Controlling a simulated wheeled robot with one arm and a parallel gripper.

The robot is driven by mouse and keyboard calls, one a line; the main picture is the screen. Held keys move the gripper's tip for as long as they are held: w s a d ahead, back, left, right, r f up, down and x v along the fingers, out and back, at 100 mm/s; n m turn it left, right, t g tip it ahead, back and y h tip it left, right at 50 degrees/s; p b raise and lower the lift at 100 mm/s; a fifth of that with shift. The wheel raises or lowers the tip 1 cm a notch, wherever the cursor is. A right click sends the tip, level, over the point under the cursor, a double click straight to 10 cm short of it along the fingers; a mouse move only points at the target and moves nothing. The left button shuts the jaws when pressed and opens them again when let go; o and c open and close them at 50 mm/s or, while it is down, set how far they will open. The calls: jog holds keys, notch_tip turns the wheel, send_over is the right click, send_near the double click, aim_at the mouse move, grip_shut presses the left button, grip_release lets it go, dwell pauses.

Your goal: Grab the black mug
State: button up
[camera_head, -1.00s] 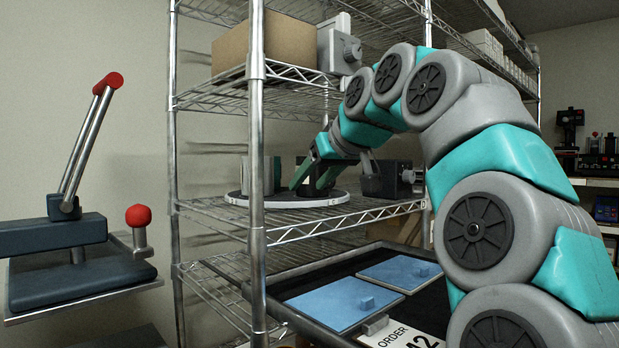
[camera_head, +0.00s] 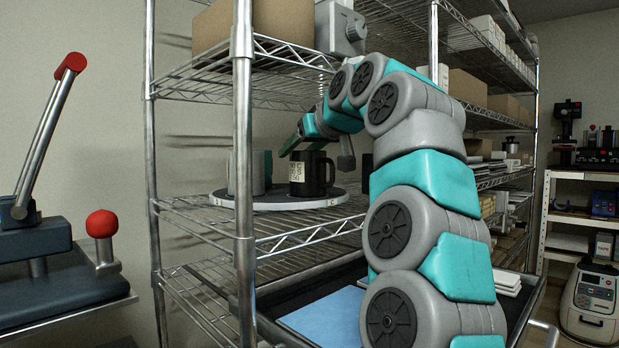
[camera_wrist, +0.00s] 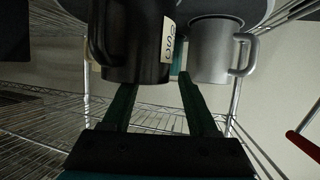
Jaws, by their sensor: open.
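The black mug (camera_head: 314,174) with a pale label stands upright on a round turntable (camera_head: 290,204) on the wire shelf. A grey mug (camera_head: 246,172) stands to its left. My gripper (camera_head: 285,148) is open and empty, its green fingers at about the height of the black mug's rim. In the wrist view, the open fingers (camera_wrist: 156,85) point toward the mugs. The black mug (camera_wrist: 135,38) is at the upper left there and the grey mug (camera_wrist: 212,50) at the upper right. The left fingertip is hidden at the black mug's edge; I cannot tell whether it touches.
A shelf post (camera_head: 243,150) stands in front of the turntable's left side. A cardboard box (camera_head: 285,25) and a grey device (camera_head: 340,28) sit on the shelf above. A press with red knobs (camera_head: 101,224) is at the left. A blue mat (camera_head: 325,318) lies below.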

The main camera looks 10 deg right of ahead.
jog(key=shift+x, duration=0.9)
jog(key=shift+s, duration=0.1)
grip_shut()
dwell(0.6)
